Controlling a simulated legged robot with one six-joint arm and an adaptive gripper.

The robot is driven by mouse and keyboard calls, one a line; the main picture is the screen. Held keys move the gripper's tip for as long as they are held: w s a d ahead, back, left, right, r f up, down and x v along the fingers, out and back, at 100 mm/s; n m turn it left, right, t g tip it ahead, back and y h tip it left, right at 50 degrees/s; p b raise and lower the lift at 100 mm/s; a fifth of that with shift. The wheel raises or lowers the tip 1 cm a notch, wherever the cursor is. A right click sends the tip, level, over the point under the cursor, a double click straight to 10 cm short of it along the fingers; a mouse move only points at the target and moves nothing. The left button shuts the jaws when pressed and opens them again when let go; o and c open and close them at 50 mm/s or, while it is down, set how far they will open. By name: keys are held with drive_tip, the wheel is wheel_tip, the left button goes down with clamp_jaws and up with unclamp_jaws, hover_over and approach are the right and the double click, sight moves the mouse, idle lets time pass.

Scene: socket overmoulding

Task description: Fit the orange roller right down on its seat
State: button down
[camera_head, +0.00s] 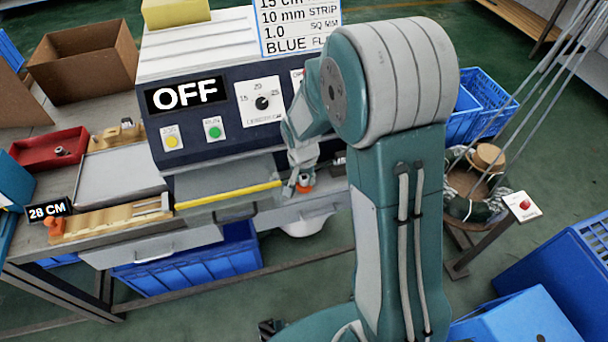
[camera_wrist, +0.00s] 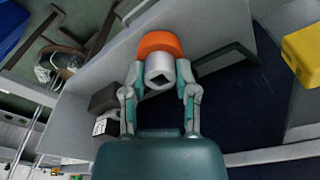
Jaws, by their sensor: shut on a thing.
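The orange roller (camera_wrist: 160,42) shows in the wrist view between the fingertips of my gripper (camera_wrist: 160,85). A grey metal hub with a dark square hole (camera_wrist: 160,75) faces the camera from the roller's near side. My gripper is shut on the roller. In the head view the roller (camera_head: 304,183) is a small orange patch below my gripper (camera_head: 303,172), at the right end of the machine's front. Its seat is hidden, so I cannot tell whether the roller touches it.
The machine (camera_head: 215,120) shows an OFF sign, a dial and yellow and green buttons. A yellow bar (camera_head: 228,195) runs along its front, left of my gripper. Blue crates (camera_head: 190,266) stand below.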

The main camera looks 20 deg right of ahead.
drive_tip(key=shift+f, duration=0.1)
drive_tip(key=shift+c, duration=1.5)
unclamp_jaws()
wheel_tip(320, 180, up, 12)
drive_tip(key=s+a, duration=0.1)
drive_tip(key=shift+f, duration=0.15)
drive_tip(key=shift+s, duration=0.1)
drive_tip(key=s+r+n+t, duration=0.2)
drive_tip(key=s+r, duration=0.4)
drive_tip(key=s, duration=0.3)
drive_tip(key=s+r+n+t, duration=0.2)
drive_tip(key=s+r+n, duration=0.2)
drive_tip(key=s, duration=0.6)
wheel_tip(320, 180, up, 2)
drive_tip(key=shift+s+d+r+n+y, duration=0.25)
drive_tip(key=shift+s+d+n+y, duration=0.05)
drive_tip(key=shift+d+y, duration=0.15)
